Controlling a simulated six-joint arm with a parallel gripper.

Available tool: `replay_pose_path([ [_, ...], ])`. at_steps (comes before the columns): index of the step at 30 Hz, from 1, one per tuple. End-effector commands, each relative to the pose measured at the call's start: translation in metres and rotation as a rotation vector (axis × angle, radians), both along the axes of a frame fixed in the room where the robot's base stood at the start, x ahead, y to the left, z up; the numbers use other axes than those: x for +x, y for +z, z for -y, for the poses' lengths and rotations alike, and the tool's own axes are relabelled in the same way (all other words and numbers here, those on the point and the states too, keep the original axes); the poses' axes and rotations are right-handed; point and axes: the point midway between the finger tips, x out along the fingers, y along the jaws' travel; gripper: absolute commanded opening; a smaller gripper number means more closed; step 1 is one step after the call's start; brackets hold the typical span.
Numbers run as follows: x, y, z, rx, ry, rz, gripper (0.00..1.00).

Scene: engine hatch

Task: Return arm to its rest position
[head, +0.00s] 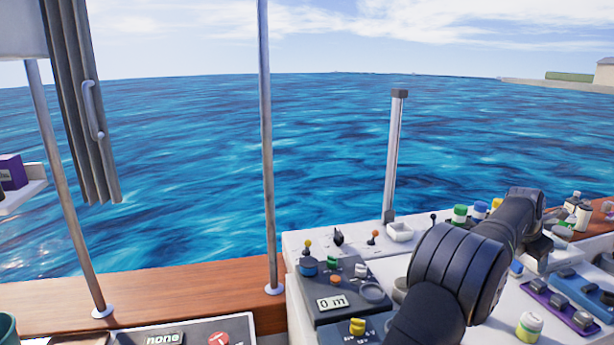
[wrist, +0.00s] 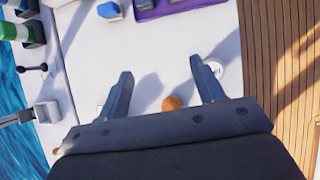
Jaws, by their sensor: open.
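My gripper shows in the wrist view (wrist: 162,85), with its two fingers spread apart and nothing between the tips. It is above a white console top (wrist: 165,50). An orange round thing (wrist: 171,102) shows between the fingers near their base, below the gripper. A white round piece (wrist: 217,69) is partly hidden behind the right finger. In the head view my dark arm reaches over the console at the right. The gripper's fingers cannot be made out there.
The console carries a dark control panel (head: 333,281), a white dish (head: 399,232), an upright post (head: 394,155), green-capped jars (head: 460,214) and a purple switch strip (head: 560,306). Two poles and a wooden ledge (head: 190,303) stand at the left. Wooden deck (wrist: 277,70) lies right of the console.

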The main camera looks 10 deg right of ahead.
Motion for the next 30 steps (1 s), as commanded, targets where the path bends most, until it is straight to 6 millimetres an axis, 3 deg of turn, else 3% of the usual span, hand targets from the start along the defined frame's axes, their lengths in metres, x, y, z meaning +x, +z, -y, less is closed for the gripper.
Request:
replay_pose_path([
  [14,-0.072,-0.023,0.061,0.001,-0.197,0.048,0.62],
  [24,-0.011,-0.058,0.063,0.003,-0.192,0.047,0.62],
  [30,0.013,-0.072,0.064,0.001,-0.193,0.049,0.62],
])
